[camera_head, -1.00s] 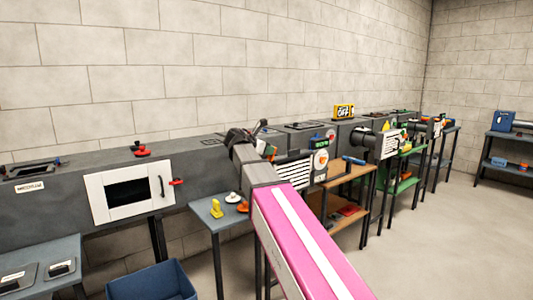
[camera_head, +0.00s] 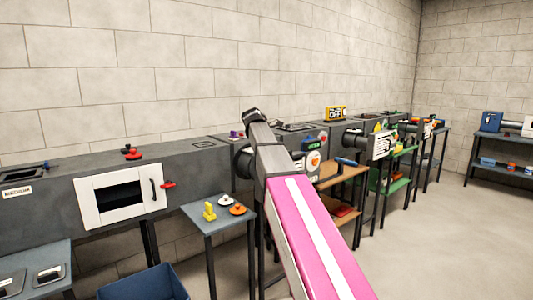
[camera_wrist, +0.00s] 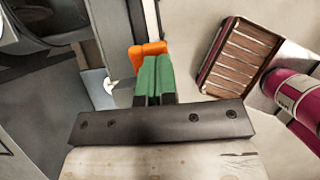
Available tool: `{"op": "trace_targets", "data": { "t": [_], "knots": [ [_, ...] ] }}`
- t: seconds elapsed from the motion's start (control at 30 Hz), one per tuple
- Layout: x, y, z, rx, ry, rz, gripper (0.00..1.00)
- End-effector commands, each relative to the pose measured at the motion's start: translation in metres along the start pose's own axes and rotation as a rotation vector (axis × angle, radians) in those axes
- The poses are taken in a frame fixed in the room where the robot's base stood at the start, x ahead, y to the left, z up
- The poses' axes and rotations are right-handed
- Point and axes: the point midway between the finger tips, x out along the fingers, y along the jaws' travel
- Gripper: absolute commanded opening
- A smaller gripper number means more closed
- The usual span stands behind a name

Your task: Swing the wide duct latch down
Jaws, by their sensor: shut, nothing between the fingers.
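No latch in the head view can be surely told as the wide duct latch. A small red handle (camera_head: 168,185) sticks out beside the white-framed door (camera_head: 88,207) of the grey duct on the left. My gripper (camera_wrist: 152,72) shows in the wrist view with its green fingers together and orange pieces at their far end. The fingers hold nothing. In the head view my pink arm reaches to the duct row, and the gripper cannot be made out there. The duct surface behind the arm is partly hidden.
A small grey table (camera_head: 196,214) bears yellow, white and orange pieces. A blue bin (camera_head: 143,284) stands below at the left. A wooden shelf stand (camera_head: 350,176) stands right of my arm. The floor (camera_head: 455,245) at the right is clear.

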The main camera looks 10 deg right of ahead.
Motion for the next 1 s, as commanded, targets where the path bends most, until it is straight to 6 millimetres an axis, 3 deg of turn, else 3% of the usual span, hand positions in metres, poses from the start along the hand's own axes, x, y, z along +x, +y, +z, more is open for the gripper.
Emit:
{"op": "trace_targets", "data": {
  "t": [1.0],
  "knots": [
    [-0.013, 0.000, 0.008, 0.000, -0.002, -0.001, 0.00]
  ]
}}
